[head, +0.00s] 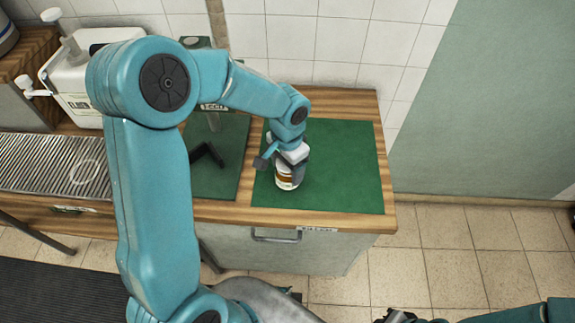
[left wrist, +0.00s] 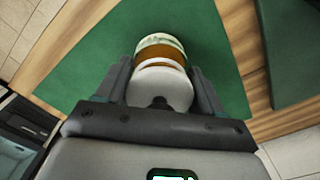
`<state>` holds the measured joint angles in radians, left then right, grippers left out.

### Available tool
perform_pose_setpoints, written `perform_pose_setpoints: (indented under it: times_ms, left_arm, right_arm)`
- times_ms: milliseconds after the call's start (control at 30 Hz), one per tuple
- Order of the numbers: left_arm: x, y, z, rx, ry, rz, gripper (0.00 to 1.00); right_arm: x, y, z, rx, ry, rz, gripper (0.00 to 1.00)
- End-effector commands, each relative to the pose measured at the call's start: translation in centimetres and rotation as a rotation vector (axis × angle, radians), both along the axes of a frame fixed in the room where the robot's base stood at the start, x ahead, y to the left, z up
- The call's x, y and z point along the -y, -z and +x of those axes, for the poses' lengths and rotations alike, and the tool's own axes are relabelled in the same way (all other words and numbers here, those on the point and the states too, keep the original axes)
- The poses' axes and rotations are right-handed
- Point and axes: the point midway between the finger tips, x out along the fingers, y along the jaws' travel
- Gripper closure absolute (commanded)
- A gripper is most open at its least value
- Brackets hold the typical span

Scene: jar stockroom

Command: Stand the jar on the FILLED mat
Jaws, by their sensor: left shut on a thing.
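The jar (head: 286,182) has a white and amber-brown body and shows low over the right-hand green mat (head: 345,165). I cannot tell whether its base touches the mat. My left gripper (head: 283,160) is shut on the jar from above and hides part of it. In the left wrist view the jar (left wrist: 160,50) sits between the two fingers (left wrist: 160,88), with the green mat (left wrist: 85,60) around it. The label (head: 318,229) on the counter edge below this mat is too small to read. Part of my right gripper (head: 402,316) shows at the bottom edge.
A second, darker green mat (head: 222,175) lies to the left, with a dark stand on it. Further left are a ribbed metal conveyor or drainer (head: 45,165) and a white pump container (head: 75,75). Tiled wall stands behind; bare mat lies right of the jar.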

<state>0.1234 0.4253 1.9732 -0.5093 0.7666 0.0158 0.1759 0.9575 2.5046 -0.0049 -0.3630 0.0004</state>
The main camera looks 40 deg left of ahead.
Motion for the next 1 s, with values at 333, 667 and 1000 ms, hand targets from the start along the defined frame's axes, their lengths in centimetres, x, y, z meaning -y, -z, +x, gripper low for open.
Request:
perform_pose_setpoints:
  times_ms: [333, 667, 1000]
  left_arm:
    - [0.0, 0.3, 0.0, 0.0, 0.0, 0.0, 0.07]
    - [0.0, -1.1, 0.1, 0.004, 0.0, 0.001, 0.07]
    - [0.0, -8.9, 0.1, 0.005, 0.0, 0.0, 0.07]
  right_arm:
    - [0.0, 0.4, 0.0, 0.0, 0.0, 0.0, 1.0]
    - [0.0, -0.1, 0.0, 0.0, 0.0, 0.0, 1.0]
    - [0.0, -0.5, 0.0, 0.0, 0.0, 0.0, 1.0]
